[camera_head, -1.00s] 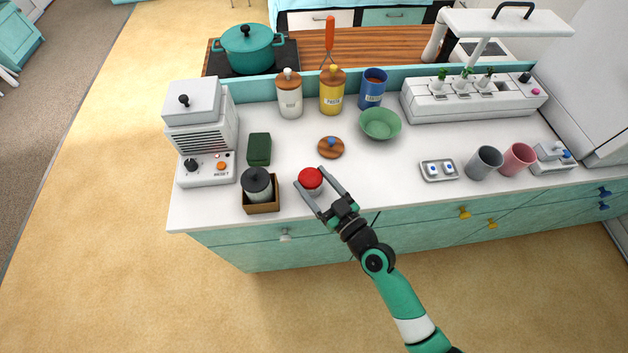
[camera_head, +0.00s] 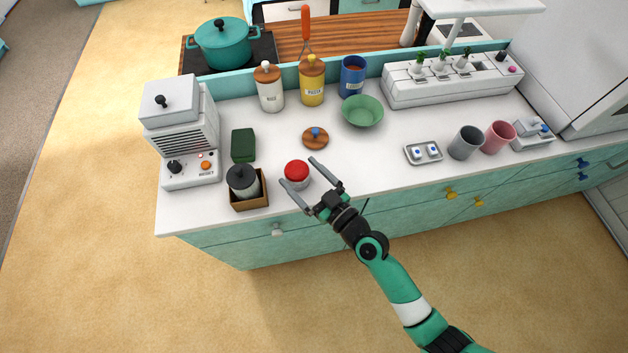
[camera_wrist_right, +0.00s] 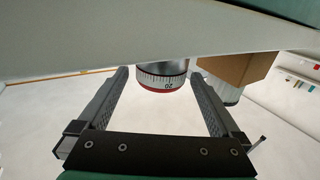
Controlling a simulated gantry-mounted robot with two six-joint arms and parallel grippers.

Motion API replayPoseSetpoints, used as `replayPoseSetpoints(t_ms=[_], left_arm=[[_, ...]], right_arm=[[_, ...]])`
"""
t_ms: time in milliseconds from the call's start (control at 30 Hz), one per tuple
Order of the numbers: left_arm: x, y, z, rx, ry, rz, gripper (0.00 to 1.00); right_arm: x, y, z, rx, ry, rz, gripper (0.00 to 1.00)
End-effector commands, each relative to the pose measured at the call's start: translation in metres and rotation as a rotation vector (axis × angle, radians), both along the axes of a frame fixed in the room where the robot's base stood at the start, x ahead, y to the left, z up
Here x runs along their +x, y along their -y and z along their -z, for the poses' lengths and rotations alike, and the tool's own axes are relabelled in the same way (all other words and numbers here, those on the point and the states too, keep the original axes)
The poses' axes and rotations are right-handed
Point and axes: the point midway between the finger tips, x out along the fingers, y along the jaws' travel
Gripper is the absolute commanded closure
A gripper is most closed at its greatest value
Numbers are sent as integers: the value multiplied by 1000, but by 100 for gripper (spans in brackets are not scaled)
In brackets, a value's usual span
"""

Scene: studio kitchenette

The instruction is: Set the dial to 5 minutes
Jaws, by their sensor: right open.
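The dial is a round timer (camera_head: 297,170) with a red top and silver body, standing on the white counter near its front edge. In the right wrist view, which looks upside down, the timer (camera_wrist_right: 162,76) shows a white scale ring with an inverted 20 and a red band. My right gripper (camera_head: 297,171) is open, with one fingertip on either side of the timer. In the right wrist view the fingers of the right gripper (camera_wrist_right: 159,76) stand apart from the timer, with gaps on both sides. The left gripper is not in view.
A brown box (camera_head: 249,202) holding a dark-lidded jar (camera_head: 243,181) stands just left of the timer. A green block (camera_head: 243,145) and a wooden lid (camera_head: 315,138) lie behind. The counter right of the timer is clear up to a small metal tray (camera_head: 423,153).

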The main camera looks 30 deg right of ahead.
Motion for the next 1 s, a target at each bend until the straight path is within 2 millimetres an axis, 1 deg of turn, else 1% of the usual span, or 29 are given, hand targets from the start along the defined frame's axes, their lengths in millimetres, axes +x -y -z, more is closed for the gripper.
replayPoseSetpoints(t_ms=[133, 300, 400, 500, 633, 1000], left_arm=[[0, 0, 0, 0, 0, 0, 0], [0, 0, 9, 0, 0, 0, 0], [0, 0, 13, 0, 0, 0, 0], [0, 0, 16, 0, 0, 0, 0], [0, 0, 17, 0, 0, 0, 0], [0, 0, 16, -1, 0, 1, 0]], right_arm=[[-28, 5, 1, -1, -3, 2, 0], [-69, 13, 4, 0, -4, 3, 0], [-89, 17, 4, -1, -3, 3, 0], [-102, 19, 3, 1, -3, 2, 0], [-108, 20, 1, 0, -2, 2, 0], [-108, 19, 0, 1, -2, 1, 0]])
